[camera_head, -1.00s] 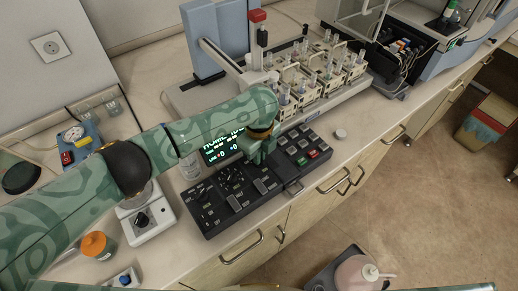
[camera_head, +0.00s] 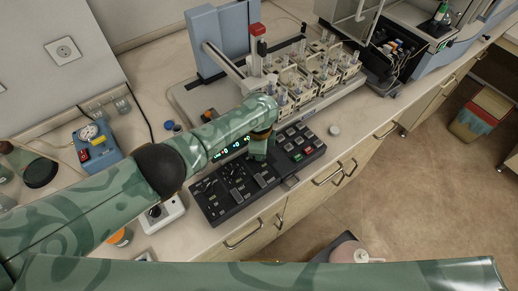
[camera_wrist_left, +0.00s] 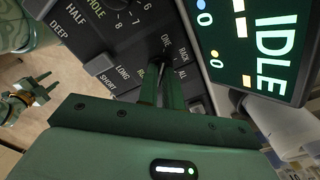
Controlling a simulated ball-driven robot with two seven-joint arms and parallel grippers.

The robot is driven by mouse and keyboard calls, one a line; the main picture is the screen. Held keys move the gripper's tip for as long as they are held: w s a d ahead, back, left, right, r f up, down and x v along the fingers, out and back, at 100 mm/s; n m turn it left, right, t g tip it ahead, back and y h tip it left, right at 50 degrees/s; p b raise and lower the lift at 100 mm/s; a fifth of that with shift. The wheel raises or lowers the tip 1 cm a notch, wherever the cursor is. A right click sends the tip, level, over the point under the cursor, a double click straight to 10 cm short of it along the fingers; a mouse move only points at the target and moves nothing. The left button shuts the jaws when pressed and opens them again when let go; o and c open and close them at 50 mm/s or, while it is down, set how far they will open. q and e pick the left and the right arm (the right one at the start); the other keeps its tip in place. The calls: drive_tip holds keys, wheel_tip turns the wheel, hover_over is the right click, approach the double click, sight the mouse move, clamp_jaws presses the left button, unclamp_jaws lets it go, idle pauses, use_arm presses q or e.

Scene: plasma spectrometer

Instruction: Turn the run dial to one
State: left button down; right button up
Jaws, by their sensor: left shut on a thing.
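The black control panel (camera_head: 222,207) lies on the bench, with dials, switches and a key block. My left gripper (camera_head: 257,157) reaches down onto it beside the display. In the left wrist view its two fingers (camera_wrist_left: 160,82) are close together, shut on the run dial, which they mostly hide. The labels ONE (camera_wrist_left: 166,40), RACK and ALL show around the fingers. Where the dial's pointer stands cannot be told. The display (camera_wrist_left: 255,45) reads IDLE. My right gripper (camera_wrist_left: 42,92) shows at the left wrist view's edge, open and empty, away from the panel.
The sampler with racks of vials (camera_head: 300,80) stands behind the panel. A red and green key (camera_head: 297,143) sits right of my left gripper. Switches marked HALF, DEEP, LONG and SHORT are near the fingers. A blue device (camera_head: 97,145) stands at the left.

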idle(0.5)
use_arm(q)
drive_tip(key=c, duration=1.6)
unclamp_jaws()
drive_tip(key=shift+o, duration=0.2)
wheel_tip(320, 180, up, 16)
drive_tip(key=p, duration=0.8)
drive_tip(key=shift+r, duration=0.15)
drive_tip(key=shift+s+d, duration=0.1)
